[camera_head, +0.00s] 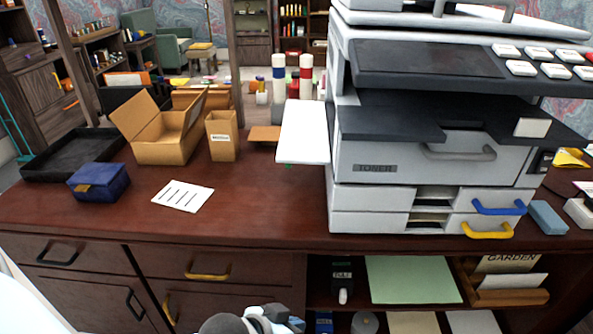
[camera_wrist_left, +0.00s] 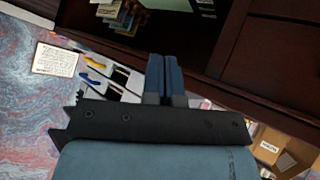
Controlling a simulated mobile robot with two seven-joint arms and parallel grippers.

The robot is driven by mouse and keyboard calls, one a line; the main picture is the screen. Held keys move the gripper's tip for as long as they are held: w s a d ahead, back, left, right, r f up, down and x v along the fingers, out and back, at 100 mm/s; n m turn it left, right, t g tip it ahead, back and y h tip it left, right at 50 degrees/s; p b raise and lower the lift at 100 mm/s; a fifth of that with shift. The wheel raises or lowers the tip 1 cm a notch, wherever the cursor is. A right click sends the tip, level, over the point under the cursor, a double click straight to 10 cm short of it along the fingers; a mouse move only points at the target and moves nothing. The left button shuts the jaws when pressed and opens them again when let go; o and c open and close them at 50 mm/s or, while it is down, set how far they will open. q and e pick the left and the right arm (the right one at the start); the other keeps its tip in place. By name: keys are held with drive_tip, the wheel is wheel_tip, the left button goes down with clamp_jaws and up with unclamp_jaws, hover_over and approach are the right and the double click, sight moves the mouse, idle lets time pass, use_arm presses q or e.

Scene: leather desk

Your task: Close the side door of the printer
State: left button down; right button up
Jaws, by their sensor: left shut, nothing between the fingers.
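The printer (camera_head: 430,160) stands on the right of the desk top in the head view. Its side door (camera_head: 303,132) is a white panel that sticks out from the printer's left side, swung open. My left gripper (camera_head: 294,323) is at the bottom edge of the head view, low in front of the desk and well apart from the door. In the left wrist view its two blue fingers (camera_wrist_left: 165,78) are together with nothing between them. That view also shows the printer's drawer fronts (camera_wrist_left: 112,78), tilted; I cannot make out the side door there. My right gripper is not in view.
An open cardboard box (camera_head: 160,135), a small carton (camera_head: 222,136), a blue box (camera_head: 99,182) and a black tray (camera_head: 60,155) stand on the left. White and red-banded bottles (camera_head: 279,80) stand behind the door. Drawers and open shelves lie below.

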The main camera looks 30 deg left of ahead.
use_arm(q)
drive_tip(key=w+d+r+n+t+h+p, duration=0.1)
drive_tip(key=w+r+n+t, duration=0.3)
drive_tip(key=w+n, duration=0.35)
drive_tip(key=w+d+r+n+t+h+p, duration=0.1)
drive_tip(key=w+r+n+t+h, duration=0.1)
drive_tip(key=w+r+n+t, duration=0.5)
drive_tip(key=w+a+f+m+g+y, duration=0.1)
drive_tip(key=a+m+y, duration=0.3)
drive_tip(key=m+y, duration=0.3)
drive_tip(key=w+a+m+g+y, duration=0.1)
drive_tip(key=a+m+y, duration=0.3)
drive_tip(key=m, duration=1.2)
drive_tip(key=w+a+f+m+g+y, duration=0.1)
drive_tip(key=a+m+y, duration=0.3)
drive_tip(key=m+y, duration=0.7)
drive_tip(key=shift+w+a+f+m+g+y, duration=0.2)
drive_tip(key=shift+w+f+m+g+y, duration=0.15)
drive_tip(key=shift+m, duration=0.5)
drive_tip(key=shift+w+a+r, duration=0.1)
drive_tip(key=shift+w+a, duration=0.1)
drive_tip(key=shift+a, duration=0.05)
drive_tip(key=x, duration=0.9)
drive_tip(key=shift+a+p, duration=0.15)
drive_tip(key=shift+p, duration=0.3)
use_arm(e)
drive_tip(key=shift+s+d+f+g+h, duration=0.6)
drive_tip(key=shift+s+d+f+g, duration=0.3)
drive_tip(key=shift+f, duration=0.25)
